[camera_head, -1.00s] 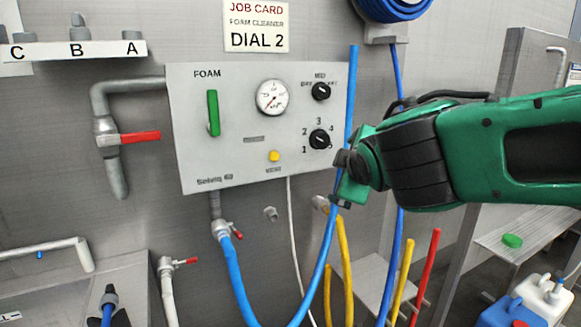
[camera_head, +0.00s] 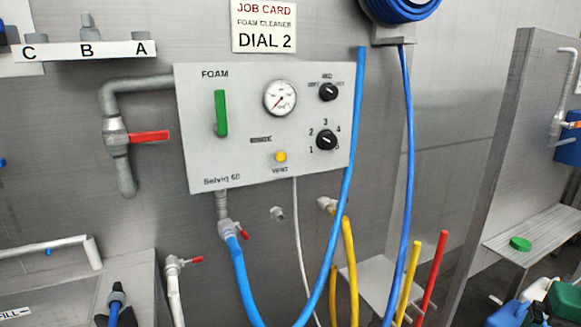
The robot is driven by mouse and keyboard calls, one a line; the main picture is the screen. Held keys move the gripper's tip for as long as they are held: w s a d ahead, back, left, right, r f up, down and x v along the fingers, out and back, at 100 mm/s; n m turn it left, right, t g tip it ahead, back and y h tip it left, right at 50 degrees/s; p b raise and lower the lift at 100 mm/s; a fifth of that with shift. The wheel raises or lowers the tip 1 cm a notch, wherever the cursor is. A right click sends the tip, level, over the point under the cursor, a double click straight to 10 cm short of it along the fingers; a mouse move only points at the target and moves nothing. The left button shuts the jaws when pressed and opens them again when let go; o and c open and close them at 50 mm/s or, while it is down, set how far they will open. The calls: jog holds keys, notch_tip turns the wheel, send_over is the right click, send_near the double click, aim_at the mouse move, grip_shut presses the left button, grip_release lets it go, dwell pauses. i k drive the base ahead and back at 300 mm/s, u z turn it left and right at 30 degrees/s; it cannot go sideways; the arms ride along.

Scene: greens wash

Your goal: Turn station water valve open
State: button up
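A valve with a red lever (camera_head: 149,136) sits on the grey pipe (camera_head: 113,100) left of the foam panel. The lever points right, crosswise to the vertical pipe run. A smaller valve with a red handle (camera_head: 243,233) sits under the panel, above a blue hose. The frames do not show which of these is the station water valve. The foam panel (camera_head: 200,160) carries a vertical green handle (camera_head: 221,113), a round gauge (camera_head: 280,98), two black knobs and a yellow button. My gripper's fingers are not visible.
A blue hose (camera_head: 353,130) hangs in front of the panel's right edge. Yellow and red rods (camera_head: 433,270) stand below right. Another red-handled tap (camera_head: 196,260) is at the lower left. The space before the red lever is clear.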

aim_at(159, 136)
jog(key=u, duration=1.3)
